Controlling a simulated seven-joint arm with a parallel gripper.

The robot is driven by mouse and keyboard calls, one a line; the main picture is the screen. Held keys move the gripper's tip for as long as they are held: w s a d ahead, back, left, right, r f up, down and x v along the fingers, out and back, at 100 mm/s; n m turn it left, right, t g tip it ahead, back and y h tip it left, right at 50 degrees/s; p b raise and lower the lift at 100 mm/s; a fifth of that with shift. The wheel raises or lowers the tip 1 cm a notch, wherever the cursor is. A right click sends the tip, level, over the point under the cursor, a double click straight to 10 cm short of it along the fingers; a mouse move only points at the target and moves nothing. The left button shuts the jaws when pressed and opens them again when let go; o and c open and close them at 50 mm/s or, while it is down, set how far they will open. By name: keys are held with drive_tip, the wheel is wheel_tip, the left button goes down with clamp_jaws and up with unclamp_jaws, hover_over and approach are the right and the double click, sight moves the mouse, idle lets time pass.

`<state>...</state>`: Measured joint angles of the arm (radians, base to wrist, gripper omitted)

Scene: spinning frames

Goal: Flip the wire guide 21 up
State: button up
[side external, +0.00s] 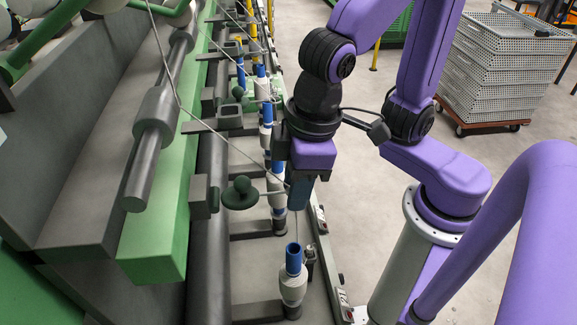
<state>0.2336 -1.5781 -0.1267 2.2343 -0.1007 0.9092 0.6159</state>
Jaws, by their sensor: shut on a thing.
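The wire guide (240,193) nearest the camera has a dark green round body and a thin pale rod running right from a dark block on the frame. No number is legible on it. My gripper (299,188) points down at the rod's right end and is shut on it. The fingers largely hide the rod's tip. The rod lies about level. A thin thread comes down from the upper left to the gripper, and a line continues below it towards the blue-topped bobbin (293,259).
More bobbins (266,113) stand in a row behind, partly hidden by my gripper, with another guide (238,92) farther back. A dark roller (155,122) and green beam (157,235) lie left. Stacked grey crates (500,70) stand on a trolley at the upper right.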

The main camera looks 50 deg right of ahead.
sight(287, 191)
idle(0.3)
drive_tip(key=shift+w+a+r, duration=0.15)
drive_tip(key=shift+r, duration=1.35)
drive_tip(key=shift+r, duration=0.1)
drive_tip(key=shift+w+a+r, duration=0.2)
drive_tip(key=shift+r, duration=0.4)
drive_tip(key=shift+w+a+r, duration=0.15)
drive_tip(key=shift+a+r, duration=0.05)
drive_tip(key=shift+r, duration=0.4)
